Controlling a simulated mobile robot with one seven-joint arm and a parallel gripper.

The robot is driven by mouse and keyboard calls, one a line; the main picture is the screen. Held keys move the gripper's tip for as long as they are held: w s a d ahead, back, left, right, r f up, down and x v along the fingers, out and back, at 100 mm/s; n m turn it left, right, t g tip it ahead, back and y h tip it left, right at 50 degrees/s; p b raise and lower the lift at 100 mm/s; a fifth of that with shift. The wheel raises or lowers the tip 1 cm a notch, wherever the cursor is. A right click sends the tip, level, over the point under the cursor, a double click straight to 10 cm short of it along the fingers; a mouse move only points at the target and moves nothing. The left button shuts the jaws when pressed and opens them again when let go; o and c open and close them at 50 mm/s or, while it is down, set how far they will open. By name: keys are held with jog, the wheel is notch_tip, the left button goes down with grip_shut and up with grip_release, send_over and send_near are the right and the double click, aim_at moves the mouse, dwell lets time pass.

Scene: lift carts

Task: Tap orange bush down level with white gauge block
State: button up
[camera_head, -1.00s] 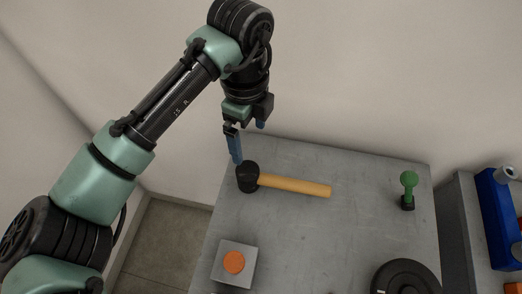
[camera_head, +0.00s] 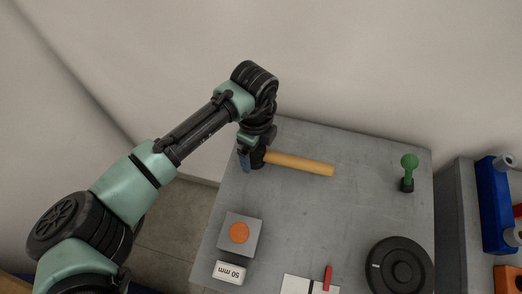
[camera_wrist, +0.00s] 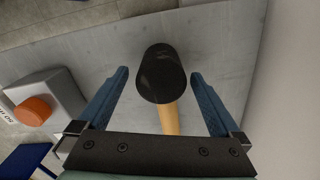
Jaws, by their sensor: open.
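The orange bush (camera_head: 239,232) stands in the grey block (camera_head: 254,247) near the table's left front; it also shows in the wrist view (camera_wrist: 33,110). The white gauge block (camera_head: 230,273), marked 50 mm, lies just in front of it. A mallet with a black head (camera_wrist: 162,73) and wooden handle (camera_head: 300,163) lies at the back left of the table. My gripper (camera_wrist: 160,88) is open, with its blue fingers on either side of the mallet near the head. In the head view my gripper (camera_head: 251,162) hides most of the mallet head.
A green knobbed piece (camera_head: 408,172) stands at the table's right. A black round disc (camera_head: 401,267) lies at the front right. A white card with a red piece (camera_head: 327,278) is at the front edge. The middle is clear. A side bench holds a blue item (camera_head: 497,212).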

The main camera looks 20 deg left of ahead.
jog(key=shift+f, duration=0.3)
jog(key=shift+r, duration=0.1)
grip_shut()
